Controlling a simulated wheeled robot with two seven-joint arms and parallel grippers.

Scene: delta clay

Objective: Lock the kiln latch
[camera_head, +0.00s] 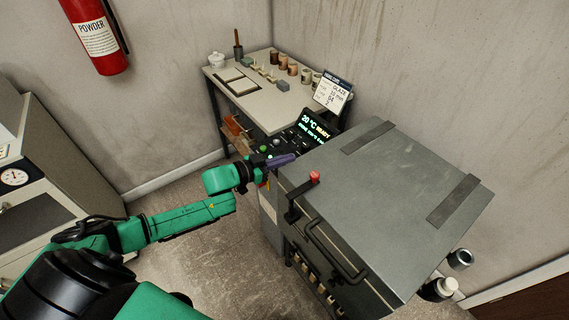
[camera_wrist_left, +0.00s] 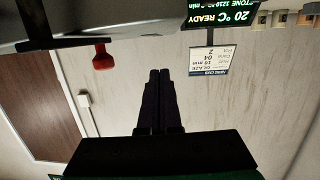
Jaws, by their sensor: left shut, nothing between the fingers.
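The grey kiln (camera_head: 395,185) stands at the right with its lid down. Its latch (camera_head: 293,211) is a dark lever with a red knob (camera_head: 314,177) at the kiln's front left corner. The red knob also shows in the left wrist view (camera_wrist_left: 102,57), to the left of the fingers and apart from them. My left gripper (camera_head: 292,157) is shut and empty, beside the control panel and a little left of and behind the red knob in the head view. Its dark fingers lie together in the left wrist view (camera_wrist_left: 160,72). My right gripper is not in view.
A dark bar handle (camera_head: 335,255) runs along the kiln front. A lit display (camera_head: 315,127) reads 20 °C READY behind my left gripper. A worktable (camera_head: 255,110) with jars stands at the back. A cabinet (camera_head: 60,185) is at the left. Open floor lies between.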

